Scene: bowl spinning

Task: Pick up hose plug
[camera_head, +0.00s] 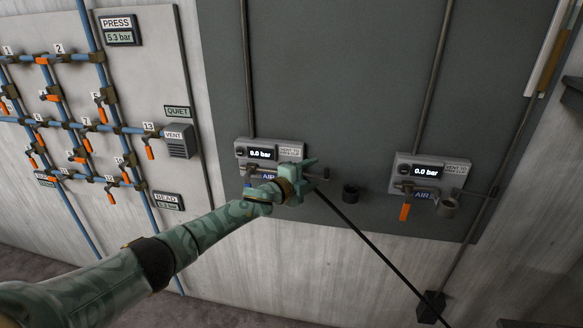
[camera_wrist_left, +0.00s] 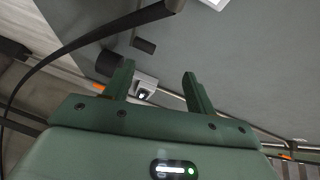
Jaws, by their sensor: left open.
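A black hose (camera_head: 365,235) runs from beside my left gripper (camera_head: 309,174) down to the lower right in the head view. In the left wrist view the hose (camera_wrist_left: 85,42) arcs across the upper left, outside the jaws. Its upper end (camera_wrist_left: 174,5) shows at the top edge; I cannot clearly make out the plug there. My left gripper (camera_wrist_left: 157,68) is open, with nothing visible held between its fingers. In the head view it is in front of the left air station (camera_head: 262,153) and partly hides it. My right gripper is not in view.
The right air station (camera_head: 425,171) reads 0.0 bar, with an orange handle (camera_head: 405,211) and another holder (camera_head: 447,206). Blue pipes (camera_head: 108,90) with orange-handled valves cover the left wall.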

